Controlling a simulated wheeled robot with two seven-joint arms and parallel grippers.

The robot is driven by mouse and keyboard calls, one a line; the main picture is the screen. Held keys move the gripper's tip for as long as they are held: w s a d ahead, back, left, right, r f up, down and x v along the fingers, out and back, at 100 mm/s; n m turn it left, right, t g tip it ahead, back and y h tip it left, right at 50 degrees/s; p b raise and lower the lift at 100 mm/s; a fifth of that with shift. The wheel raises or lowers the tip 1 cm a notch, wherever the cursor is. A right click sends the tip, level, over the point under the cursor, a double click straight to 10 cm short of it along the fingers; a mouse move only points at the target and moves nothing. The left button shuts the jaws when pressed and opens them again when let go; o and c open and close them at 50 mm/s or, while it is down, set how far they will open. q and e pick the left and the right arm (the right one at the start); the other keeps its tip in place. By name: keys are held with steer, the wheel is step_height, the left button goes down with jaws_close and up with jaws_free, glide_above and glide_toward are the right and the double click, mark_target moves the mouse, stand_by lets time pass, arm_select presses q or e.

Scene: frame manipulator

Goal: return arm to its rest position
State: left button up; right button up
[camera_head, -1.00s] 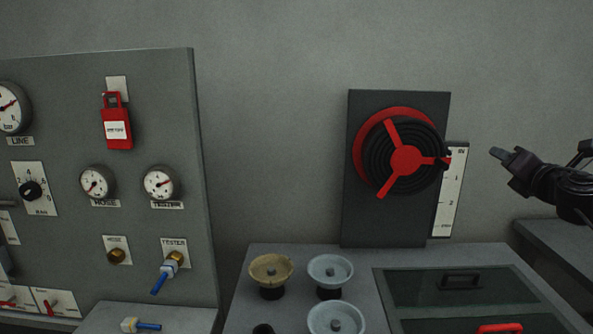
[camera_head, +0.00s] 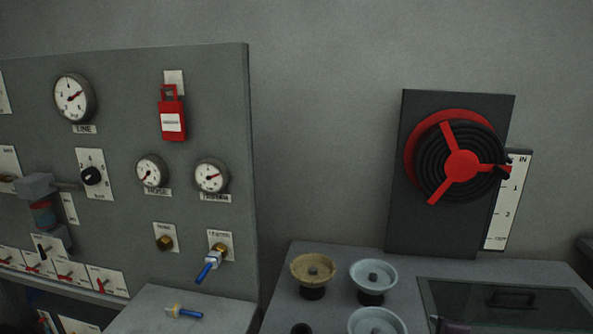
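Neither of my grippers shows in the head view now, and no part of my arms can be made out. The task names no object apart from the arm itself.
A grey panel (camera_head: 130,120) with gauges, a red padlock (camera_head: 172,120) and a blue-handled fitting (camera_head: 208,268) stands left. A hose reel (camera_head: 461,166) hangs on a black board at right. Below it, a bench holds several round bowls (camera_head: 373,275) and a dark glass lid (camera_head: 500,310).

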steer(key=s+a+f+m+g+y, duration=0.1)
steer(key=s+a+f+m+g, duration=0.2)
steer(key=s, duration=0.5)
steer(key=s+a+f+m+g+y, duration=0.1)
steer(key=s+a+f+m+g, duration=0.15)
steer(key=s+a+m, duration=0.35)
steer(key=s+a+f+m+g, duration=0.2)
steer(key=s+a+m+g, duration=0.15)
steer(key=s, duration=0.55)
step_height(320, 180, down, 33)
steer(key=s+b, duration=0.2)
steer(key=b, duration=0.1)
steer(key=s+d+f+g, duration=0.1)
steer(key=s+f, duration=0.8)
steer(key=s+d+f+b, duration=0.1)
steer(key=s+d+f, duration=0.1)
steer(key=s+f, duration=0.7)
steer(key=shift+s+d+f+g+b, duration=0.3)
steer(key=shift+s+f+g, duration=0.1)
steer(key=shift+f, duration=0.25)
